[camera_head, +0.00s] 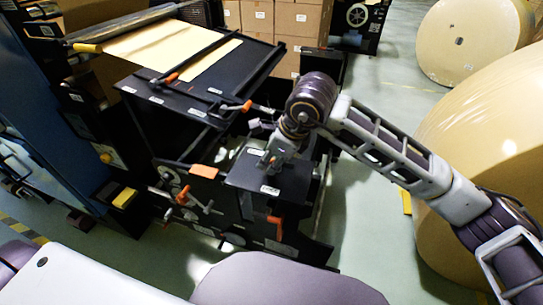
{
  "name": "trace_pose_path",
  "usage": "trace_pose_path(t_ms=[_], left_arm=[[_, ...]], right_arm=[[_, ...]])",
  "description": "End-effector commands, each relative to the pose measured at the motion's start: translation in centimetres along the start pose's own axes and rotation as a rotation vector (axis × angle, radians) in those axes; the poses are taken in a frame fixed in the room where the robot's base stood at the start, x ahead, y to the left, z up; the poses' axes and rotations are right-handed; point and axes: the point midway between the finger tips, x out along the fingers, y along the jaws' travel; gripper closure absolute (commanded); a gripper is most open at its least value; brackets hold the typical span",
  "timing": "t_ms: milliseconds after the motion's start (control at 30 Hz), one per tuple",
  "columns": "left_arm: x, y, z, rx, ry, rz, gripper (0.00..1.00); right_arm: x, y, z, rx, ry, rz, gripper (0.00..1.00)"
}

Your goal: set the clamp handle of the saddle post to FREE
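A black machine (165,120) carries several orange handles. One orange handle (247,106) is on a bar at the table's right edge, left of my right wrist. My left gripper is out of view.
Kraft paper (165,45) lies on the machine's top under crossbars. Large kraft rolls (490,130) stand at the right, with another roll (462,40) behind. Stacked cartons (295,20) are at the back. Free floor (375,225) lies between the machine and the rolls.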

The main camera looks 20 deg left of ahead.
Motion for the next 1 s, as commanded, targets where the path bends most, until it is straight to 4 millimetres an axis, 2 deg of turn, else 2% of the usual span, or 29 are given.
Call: trace_pose_path(t_ms=[167, 500, 833, 1000], left_arm=[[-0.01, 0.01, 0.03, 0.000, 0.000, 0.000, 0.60], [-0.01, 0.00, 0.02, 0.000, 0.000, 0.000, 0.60], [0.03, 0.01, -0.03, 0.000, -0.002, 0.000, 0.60], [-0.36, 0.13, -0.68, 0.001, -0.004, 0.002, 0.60]], right_arm=[[-0.01, 0.01, 0.01, 0.000, 0.000, 0.000, 0.62], [-0.03, 0.01, 0.02, 0.000, 0.000, 0.000, 1.00], [-0.03, 0.01, 0.01, -0.010, -0.002, 0.004, 1.00], [-0.03, 0.04, -0.01, -0.032, -0.007, 0.012, 1.00]])
